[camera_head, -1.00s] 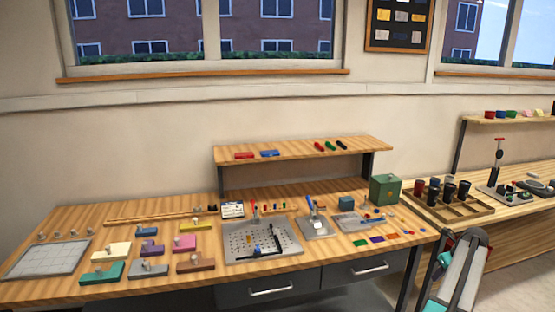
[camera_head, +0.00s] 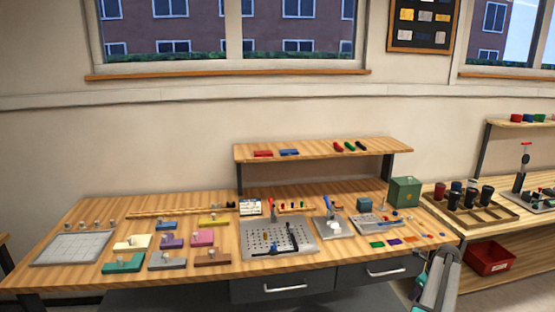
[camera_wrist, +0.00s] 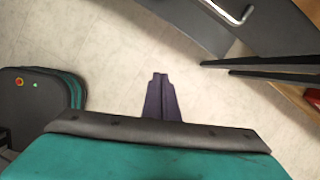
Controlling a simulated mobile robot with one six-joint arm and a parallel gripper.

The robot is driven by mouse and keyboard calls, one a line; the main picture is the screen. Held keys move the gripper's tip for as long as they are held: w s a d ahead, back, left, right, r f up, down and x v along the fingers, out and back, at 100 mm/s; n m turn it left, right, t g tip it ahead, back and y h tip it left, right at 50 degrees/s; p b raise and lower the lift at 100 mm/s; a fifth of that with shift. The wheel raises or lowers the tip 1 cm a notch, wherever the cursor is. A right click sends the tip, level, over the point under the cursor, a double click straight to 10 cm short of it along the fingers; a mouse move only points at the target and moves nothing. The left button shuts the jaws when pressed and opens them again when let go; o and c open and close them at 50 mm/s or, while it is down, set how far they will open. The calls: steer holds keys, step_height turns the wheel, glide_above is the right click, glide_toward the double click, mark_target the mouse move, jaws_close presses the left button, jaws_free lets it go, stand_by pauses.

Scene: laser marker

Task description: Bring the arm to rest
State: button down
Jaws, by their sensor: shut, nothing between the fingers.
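My gripper (camera_wrist: 160,80) shows in the wrist view as two dark fingers pressed together, with nothing between them. It hangs over the pale tiled floor (camera_wrist: 110,50), apart from any object. In the head view part of my arm (camera_head: 437,280), grey with teal, is at the lower right, in front of the workbench's right end. My gripper cannot be made out in that view.
The wooden workbench (camera_head: 60,275) carries colored blocks, a perforated plate (camera_head: 262,240) and a green box (camera_head: 404,192). A drawer handle (camera_wrist: 237,15) and dark bench legs (camera_wrist: 260,61) are near the wrist view's upper right. A red bin (camera_head: 490,257) stands right.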

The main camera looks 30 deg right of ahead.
steer(key=w+a+f+n+g+y, duration=0.1)
steer(key=w+a+f+n, duration=0.45)
steer(key=a, duration=0.85)
steer(key=w+a+f+n+g+y, duration=0.15)
steer(key=a+f+n, duration=0.55)
steer(key=a, duration=0.7)
steer(key=w+a+f+n+g, duration=0.2)
steer(key=w+a+f+n, duration=0.35)
steer(key=a, duration=0.85)
steer(key=s+a+f+n+g+b, duration=0.1)
steer(key=s+a+f+n, duration=0.3)
steer(key=a, duration=0.5)
steer(key=s+a+f+n+g, duration=0.1)
steer(key=s+a+f+n, duration=0.3)
steer(key=a, duration=0.4)
steer(key=s+a+f+n+g+h, duration=0.2)
steer(key=s+a+n, duration=0.7)
steer(key=s, duration=0.5)
steer(key=shift+s+a+n+g+b, duration=0.15)
steer(key=shift+a+n+g+b, duration=0.2)
steer(key=shift+a, duration=0.75)
steer(key=shift+r+h, duration=0.1)
steer(key=shift+h, duration=0.15)
